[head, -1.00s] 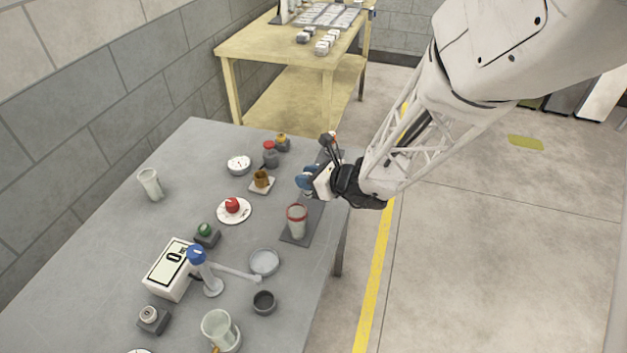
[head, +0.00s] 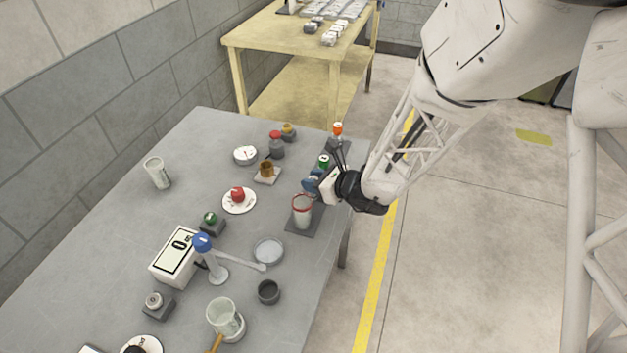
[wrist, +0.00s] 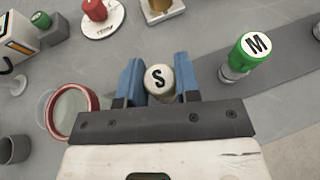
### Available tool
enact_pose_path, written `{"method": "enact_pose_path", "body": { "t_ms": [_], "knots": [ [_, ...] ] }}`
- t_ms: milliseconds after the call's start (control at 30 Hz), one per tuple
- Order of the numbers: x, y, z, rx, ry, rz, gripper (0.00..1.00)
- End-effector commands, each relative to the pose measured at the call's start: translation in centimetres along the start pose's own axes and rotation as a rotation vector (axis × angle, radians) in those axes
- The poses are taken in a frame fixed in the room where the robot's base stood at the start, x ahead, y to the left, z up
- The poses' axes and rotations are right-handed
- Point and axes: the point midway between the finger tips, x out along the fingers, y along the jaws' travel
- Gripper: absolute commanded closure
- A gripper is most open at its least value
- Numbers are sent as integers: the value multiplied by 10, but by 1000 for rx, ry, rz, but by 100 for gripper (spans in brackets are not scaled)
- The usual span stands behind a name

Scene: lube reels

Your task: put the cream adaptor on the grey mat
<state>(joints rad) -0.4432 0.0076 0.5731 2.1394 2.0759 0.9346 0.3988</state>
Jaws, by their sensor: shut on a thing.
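My gripper (head: 312,186) is over the right edge of the table. In the wrist view its blue fingers (wrist: 160,82) are shut on the cream adaptor (wrist: 160,80), whose round top is marked S. In the head view the adaptor is hidden by the gripper. A dark grey strip, which looks like the grey mat (wrist: 285,72), runs right from beside the fingers; a bare part also shows in the head view (head: 300,231). I cannot tell whether the adaptor touches it.
A green-topped M piece (wrist: 247,55) stands on the strip right of my gripper. A red-rimmed cup (head: 302,212) stands close on the other side. An orange-topped piece (head: 337,129) is farther back. A plate with a red piece (head: 238,196) lies left.

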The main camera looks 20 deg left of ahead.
Motion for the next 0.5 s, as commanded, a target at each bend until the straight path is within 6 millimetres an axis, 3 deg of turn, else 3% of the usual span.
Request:
{"method": "enact_pose_path", "body": {
  "t_ms": [433, 467, 500],
  "knots": [
    [1, 0, -3, 1, 0, 0, 97],
    [1, 0, -4, 1, 0, 0, 68],
    [1, 0, -3, 1, 0, 0, 62]
  ]
}}
